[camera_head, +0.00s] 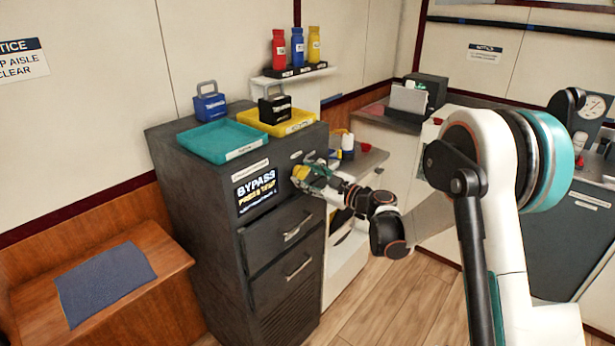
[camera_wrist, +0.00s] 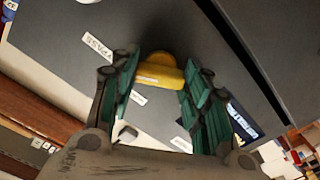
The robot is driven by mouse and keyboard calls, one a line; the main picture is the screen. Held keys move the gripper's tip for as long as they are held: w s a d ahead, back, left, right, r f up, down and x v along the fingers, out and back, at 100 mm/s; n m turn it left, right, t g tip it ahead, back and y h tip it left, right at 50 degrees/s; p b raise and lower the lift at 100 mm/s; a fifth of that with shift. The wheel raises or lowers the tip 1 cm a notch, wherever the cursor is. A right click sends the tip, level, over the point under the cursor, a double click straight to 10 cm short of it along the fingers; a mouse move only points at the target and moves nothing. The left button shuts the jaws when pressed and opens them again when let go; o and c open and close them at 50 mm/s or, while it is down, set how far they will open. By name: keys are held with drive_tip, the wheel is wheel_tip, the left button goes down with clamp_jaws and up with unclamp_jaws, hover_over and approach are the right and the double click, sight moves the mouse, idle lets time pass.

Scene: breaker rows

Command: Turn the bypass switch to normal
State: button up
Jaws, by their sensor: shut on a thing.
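The bypass switch is a yellow knob (camera_head: 299,173) on the upper front of the dark grey cabinet (camera_head: 210,240). It also shows in the wrist view as a yellow handle (camera_wrist: 160,75). My gripper (camera_head: 311,175) reaches it from the right, and its teal fingers (camera_wrist: 160,68) stand either side of the handle, shut on it. A display (camera_head: 257,192) left of the knob reads BYPASS, with smaller text below. White labels lie around the knob; one (camera_wrist: 97,46) seems to read BYPASS. Which label the knob points at, I cannot tell.
A teal tray (camera_head: 222,140) and a yellow tray (camera_head: 285,124) sit on the cabinet, with a blue padlock-like block (camera_head: 210,106) and a black one (camera_head: 274,108). Drawer handles (camera_head: 298,228) protrude below. A wooden bench (camera_head: 100,280) is at left.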

drive_tip(key=n, duration=0.5)
drive_tip(key=shift+n, duration=0.3)
drive_tip(key=n, duration=0.6)
drive_tip(key=shift+b, duration=0.4)
drive_tip(key=o, duration=1.1)
drive_tip(key=shift+c, duration=0.2)
drive_tip(key=shift+d, duration=0.1)
drive_tip(key=v, duration=1.2)
